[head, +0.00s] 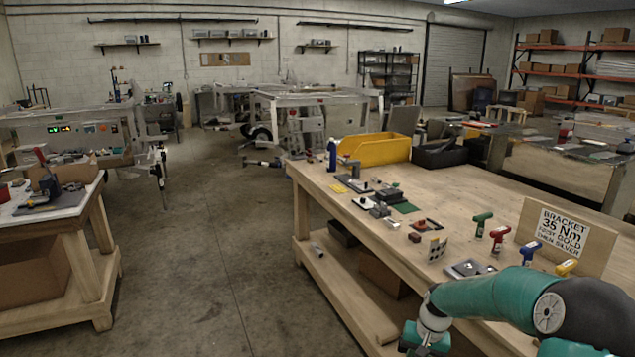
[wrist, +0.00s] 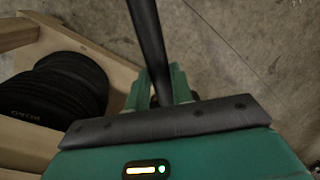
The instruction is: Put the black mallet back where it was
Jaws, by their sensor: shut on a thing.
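In the wrist view the fingers of my gripper (wrist: 160,90) are closed around a black rod, which looks like the handle of the black mallet (wrist: 150,40). The rod runs up out of the top of the picture. The mallet's head is not visible. In the head view my teal arm reaches down beside the workbench's (head: 400,255) front edge at bottom right. The mallet cannot be made out there, and no empty place for it can be told apart.
A stack of black round discs (wrist: 55,95) lies in a wooden frame beside my gripper. The bench top holds a yellow bin (head: 375,150), a bracket sign (head: 566,235), several coloured drivers and small parts. Bare concrete floor (head: 220,220) lies left of the bench.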

